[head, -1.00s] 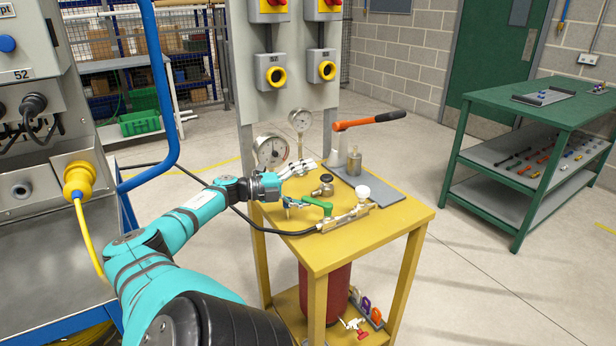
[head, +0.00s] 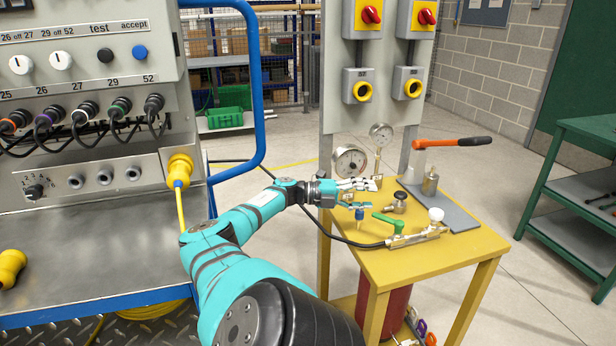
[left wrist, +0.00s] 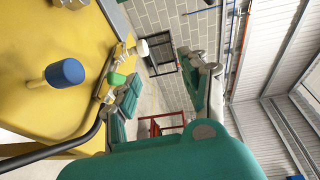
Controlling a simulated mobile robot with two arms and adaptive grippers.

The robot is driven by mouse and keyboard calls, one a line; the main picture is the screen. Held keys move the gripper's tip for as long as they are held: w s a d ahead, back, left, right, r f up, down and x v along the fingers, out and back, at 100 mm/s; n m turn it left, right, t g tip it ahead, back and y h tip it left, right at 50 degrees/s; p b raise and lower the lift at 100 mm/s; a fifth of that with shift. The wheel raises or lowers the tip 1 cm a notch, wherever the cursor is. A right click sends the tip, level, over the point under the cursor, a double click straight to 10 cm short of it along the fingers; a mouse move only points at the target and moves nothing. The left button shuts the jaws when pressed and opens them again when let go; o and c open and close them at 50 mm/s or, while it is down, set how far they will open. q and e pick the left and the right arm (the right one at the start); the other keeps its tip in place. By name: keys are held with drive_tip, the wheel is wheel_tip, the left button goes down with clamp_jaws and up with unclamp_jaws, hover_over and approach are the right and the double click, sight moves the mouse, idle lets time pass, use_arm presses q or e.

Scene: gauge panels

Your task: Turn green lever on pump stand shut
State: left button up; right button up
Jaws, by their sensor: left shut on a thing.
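The green lever (head: 387,222) sits on the brass and steel pipe fitting on the yellow pump stand (head: 437,262). Its handle points to the left and back. It also shows in the left wrist view (left wrist: 117,79). My left gripper (head: 362,194) is over the stand's left side, behind and left of the green lever and apart from it. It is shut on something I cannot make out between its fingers. A blue handle on a brass stem (head: 359,214) is just below the fingers, and it shows apart from them in the left wrist view (left wrist: 66,72). My right gripper is not in view.
Two dial gauges (head: 350,160) stand behind my gripper. An orange pump handle (head: 440,143) reaches over the back right. A black-knobbed valve (head: 398,199) and a white knob (head: 436,214) are near the lever. A black hose (head: 310,222) runs to the fitting.

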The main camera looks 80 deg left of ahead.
use_arm(q)
drive_tip(key=s+a, duration=0.2)
drive_tip(key=s, duration=1.3)
drive_tip(key=shift+s+a+f+p, duration=0.2)
drive_tip(key=shift+f+p, duration=0.1)
drive_tip(key=shift+p, duration=0.1)
idle(0.4)
